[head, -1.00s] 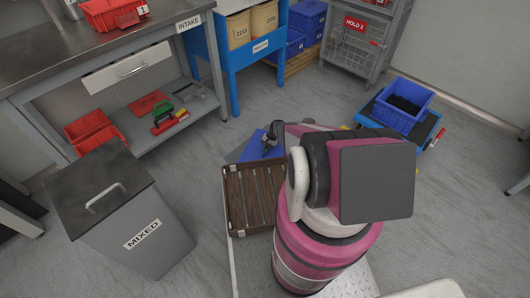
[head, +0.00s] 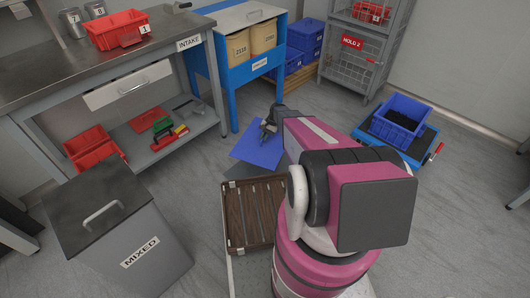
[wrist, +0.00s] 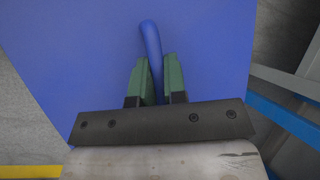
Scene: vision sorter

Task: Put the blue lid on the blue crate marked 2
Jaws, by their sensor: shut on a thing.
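The blue lid (head: 259,147) is a flat blue panel in front of my arm in the head view, above the floor. In the wrist view the lid (wrist: 75,55) fills most of the picture, with a blue bar handle (wrist: 151,45). My gripper (wrist: 157,78) has green fingers, shut on the handle. In the head view my gripper (head: 267,130) is small and partly hidden by my arm. A blue open crate (head: 413,113) with dark contents stands on a blue cart at the right; no number on it is readable.
The cart (head: 433,134) has a red handle. A wooden slatted rack (head: 237,217) lies close to my base. A grey MIXED bin (head: 165,262) stands left. Floor is clear between lid and cart.

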